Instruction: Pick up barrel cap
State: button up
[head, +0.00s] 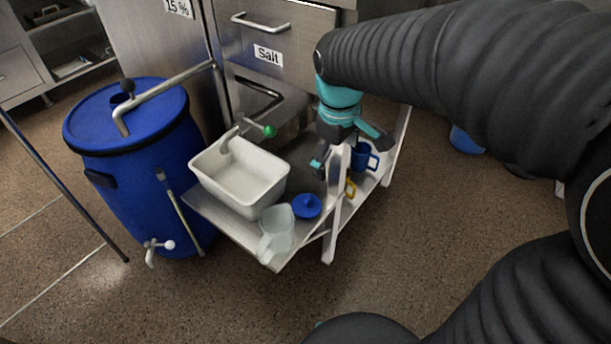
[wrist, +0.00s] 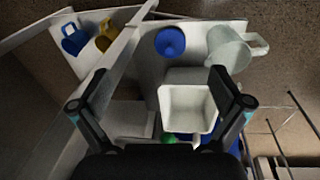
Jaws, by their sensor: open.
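The barrel cap (head: 307,206) is a small round blue cap with a raised knob, lying on the grey shelf (head: 228,225) beside the clear jug. In the wrist view the blue cap (wrist: 170,42) lies beyond my fingertips, near the top middle. My gripper (head: 345,158) is open and empty. It hangs above and behind the cap in the head view, near the white post of the rack. In the wrist view its two fingers (wrist: 147,90) are spread wide, with the white basin showing between them. Nothing hides the cap.
A white basin (head: 240,207) and a clear jug (head: 277,232) stand close to the cap. A blue mug (head: 363,157) and a yellow mug (head: 350,188) are behind the white post (head: 334,215). A large blue barrel (head: 140,190) stands at left. The floor in front is clear.

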aim_at(305, 197)
jog(key=w+a+f+n+g+h, duration=0.1)
jog(key=w+a+f+n+g, duration=0.1)
jog(key=w+a+f+n, duration=0.45)
jog(key=shift+m, duration=0.75)
jog(key=f, duration=0.5)
jog(key=f+b, duration=0.1)
jog(key=f, duration=0.4)
jog(key=s+f, duration=0.1)
jog(key=f, duration=0.4)
jog(key=shift+d+f, duration=0.15)
jog(key=shift+d, duration=0.25)
jog(key=c, duration=1.1)
